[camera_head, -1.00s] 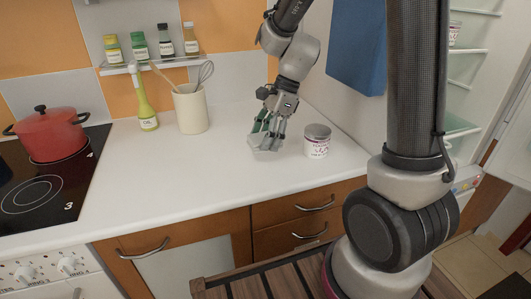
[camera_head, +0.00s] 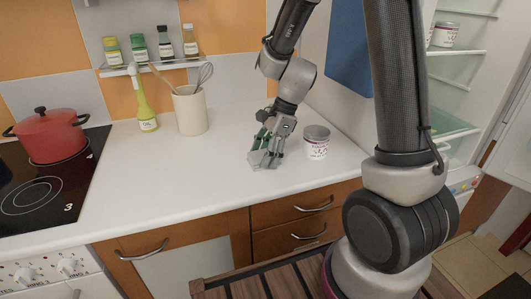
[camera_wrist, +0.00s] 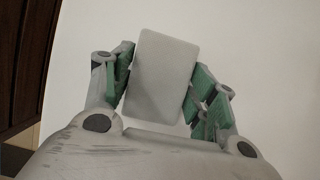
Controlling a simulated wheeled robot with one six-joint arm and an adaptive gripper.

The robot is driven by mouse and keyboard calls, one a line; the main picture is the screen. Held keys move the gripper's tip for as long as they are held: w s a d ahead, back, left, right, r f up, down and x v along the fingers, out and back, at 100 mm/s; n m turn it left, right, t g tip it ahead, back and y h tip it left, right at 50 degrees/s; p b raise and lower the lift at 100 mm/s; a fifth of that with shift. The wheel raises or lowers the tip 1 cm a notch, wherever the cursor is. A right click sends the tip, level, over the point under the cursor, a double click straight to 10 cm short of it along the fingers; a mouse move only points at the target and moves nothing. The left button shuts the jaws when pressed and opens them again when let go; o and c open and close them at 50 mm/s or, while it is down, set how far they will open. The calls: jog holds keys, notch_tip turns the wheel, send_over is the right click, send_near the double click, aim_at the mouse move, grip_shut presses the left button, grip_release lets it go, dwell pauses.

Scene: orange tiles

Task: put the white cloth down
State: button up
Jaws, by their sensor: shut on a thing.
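In the head view, my gripper (camera_head: 266,158) points down at the white counter (camera_head: 190,180), left of the labelled tin. The cloth is small and pale there, hard to tell from the fingers and counter. The fingertips are at or very near the counter surface; I cannot tell whether the cloth touches it.
A labelled tin (camera_head: 316,143) stands close to the right of my gripper. A utensil crock (camera_head: 190,110) and oil bottle (camera_head: 146,108) stand behind left. A red pot (camera_head: 51,136) sits on the black hob (camera_head: 45,190). The counter's middle is clear.

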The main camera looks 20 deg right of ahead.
jog(key=o, duration=1)
jog(key=shift+f, duration=0.4)
jog(key=shift+o, duration=0.2)
jog(key=shift+r, duration=0.1)
jog(key=v, duration=0.9)
jog(key=shift+s+a, duration=0.25)
jog(key=shift+s, duration=0.1)
jog(key=s+d+r+n+t+h, duration=0.2)
jog(key=s+d+r+n, duration=0.3)
jog(key=s+n, duration=0.3)
jog(key=s+d+r+n+t+h, duration=0.2)
jog(key=s+d+r+n, duration=0.4)
jog(key=s+n, duration=0.3)
jog(key=shift+s+h, duration=0.3)
jog(key=shift+s, duration=0.45)
jog(key=shift+d+r, duration=0.1)
